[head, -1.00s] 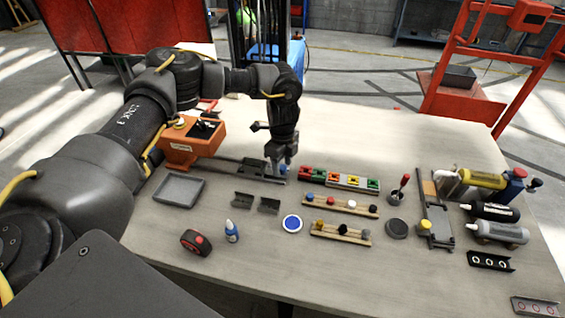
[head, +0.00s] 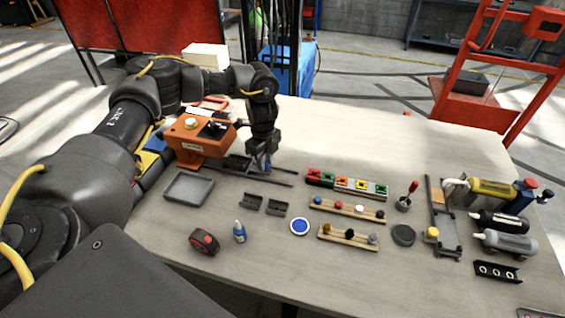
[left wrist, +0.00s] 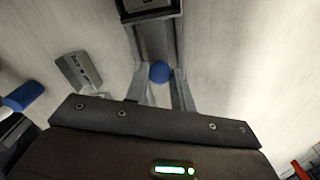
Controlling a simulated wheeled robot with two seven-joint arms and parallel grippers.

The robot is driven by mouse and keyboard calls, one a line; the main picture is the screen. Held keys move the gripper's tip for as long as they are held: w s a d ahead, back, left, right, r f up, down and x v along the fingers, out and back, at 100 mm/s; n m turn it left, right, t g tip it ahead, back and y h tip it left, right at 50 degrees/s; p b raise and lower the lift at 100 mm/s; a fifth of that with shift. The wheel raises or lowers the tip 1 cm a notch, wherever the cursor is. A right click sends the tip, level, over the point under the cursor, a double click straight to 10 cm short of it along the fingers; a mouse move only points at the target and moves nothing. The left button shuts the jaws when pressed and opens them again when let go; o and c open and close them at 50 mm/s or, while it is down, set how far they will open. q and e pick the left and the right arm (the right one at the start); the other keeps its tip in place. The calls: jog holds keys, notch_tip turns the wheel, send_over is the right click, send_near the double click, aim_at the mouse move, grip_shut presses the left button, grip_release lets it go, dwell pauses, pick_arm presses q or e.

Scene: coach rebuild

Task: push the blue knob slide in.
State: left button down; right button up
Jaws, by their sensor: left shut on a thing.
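The blue knob (left wrist: 160,72) shows in the left wrist view between the two finger tips of my left gripper (left wrist: 160,88). It sits over a grey channel between two rails (left wrist: 178,45). In the head view my left gripper (head: 264,167) points down over the rails (head: 282,180), next to the orange machine (head: 200,138). The gripper is shut on the knob, which it mostly hides in the head view. A dark block (left wrist: 150,8) stands at the top of the channel in the left wrist view. My right gripper is in neither view.
A row of coloured blocks (head: 346,184) lies to the right.

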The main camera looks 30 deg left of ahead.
pick_arm(q)
jog(key=shift+s+a, duration=0.2)
jog(key=shift+a, duration=0.35)
jog(key=shift+d, duration=0.1)
jog(key=c, duration=1.2)
grip_release()
jog(key=shift+o, duration=0.2)
notch_tip(320, 180, up, 11)
jog(key=b, duration=0.1)
